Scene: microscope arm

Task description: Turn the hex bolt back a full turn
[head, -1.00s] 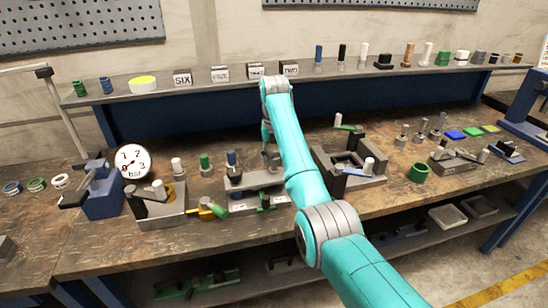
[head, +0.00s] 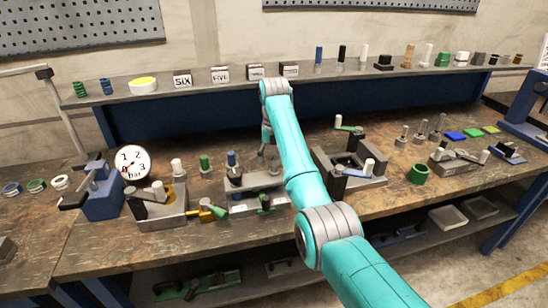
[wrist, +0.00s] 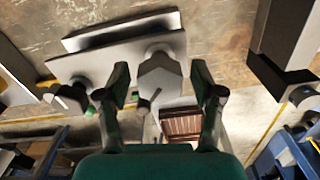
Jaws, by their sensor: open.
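The hex bolt (wrist: 158,80) shows in the wrist view as a pale grey six-sided head with a shank on a grey fixture plate (wrist: 95,68). My gripper (wrist: 160,84) is open, with its two dark green fingers on the left and right of the bolt head. A gap shows on each side, so neither finger visibly grips it. In the head view the fixture (head: 252,184) stands on the bench beside my teal arm. My arm hides part of that area, and I cannot make out the bolt clearly there.
Left of the fixture are a clamp block (head: 165,212), a pressure gauge (head: 132,162) and a blue vise (head: 100,197). A dark square frame fixture (head: 345,178) stands close to the right of my arm. In the wrist view a dark block (wrist: 285,45) is at right.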

